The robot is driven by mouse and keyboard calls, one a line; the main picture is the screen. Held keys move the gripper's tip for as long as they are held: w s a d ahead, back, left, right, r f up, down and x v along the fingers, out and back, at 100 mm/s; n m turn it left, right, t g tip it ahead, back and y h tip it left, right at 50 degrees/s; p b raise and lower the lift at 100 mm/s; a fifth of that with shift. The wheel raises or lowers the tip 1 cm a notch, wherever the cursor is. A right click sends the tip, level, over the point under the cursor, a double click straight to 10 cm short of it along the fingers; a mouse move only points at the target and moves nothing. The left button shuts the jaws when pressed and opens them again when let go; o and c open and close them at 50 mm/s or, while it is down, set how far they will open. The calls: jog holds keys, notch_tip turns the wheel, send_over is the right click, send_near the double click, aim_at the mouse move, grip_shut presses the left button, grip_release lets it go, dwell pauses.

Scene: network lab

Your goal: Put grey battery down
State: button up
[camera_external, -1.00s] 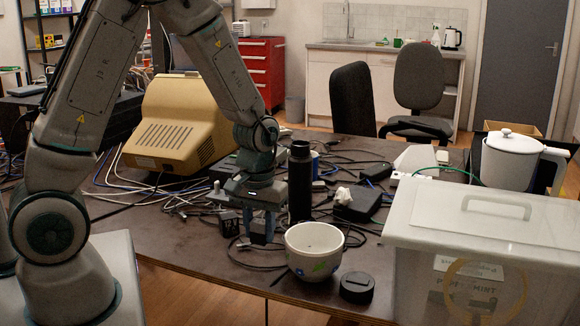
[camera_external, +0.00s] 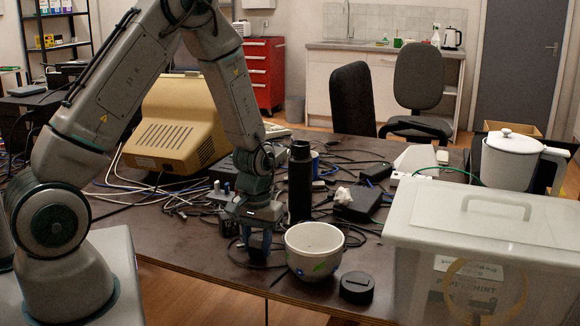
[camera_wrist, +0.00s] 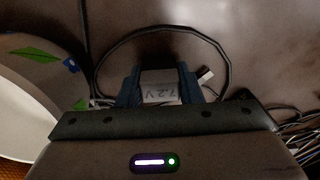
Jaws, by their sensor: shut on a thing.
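My gripper (camera_external: 258,246) points down over the table's front part, just left of the white bowl (camera_external: 314,252). It is shut on the grey battery (camera_wrist: 160,88), which shows between the dark blue fingers in the wrist view, with "7.2 V" written on its face. In the external view the fingers hide most of the battery. The fingertips are at or very near the tabletop (camera_external: 205,255); I cannot tell whether the battery touches it. A thin black cable loops around the gripper's area in the wrist view.
The bowl stands close to the right, with a black lid (camera_external: 357,287) beside it. A black bottle (camera_external: 300,182) stands behind. A dark adapter (camera_external: 228,224) and tangled cables lie left and behind. A lidded clear bin (camera_external: 480,250) is at right. The front-left table is fairly clear.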

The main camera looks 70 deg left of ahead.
aim_at(257, 237)
jog(key=shift+f, duration=0.1)
jog(key=o, duration=1)
notch_tip(257, 237, up, 12)
jog(key=s+d+r+m+t, duration=0.3)
jog(key=s+d+r+m, duration=0.6)
jog(key=s+d+r, duration=0.6)
jog(key=shift+d+r, duration=0.3)
jog(key=shift+r, duration=0.1)
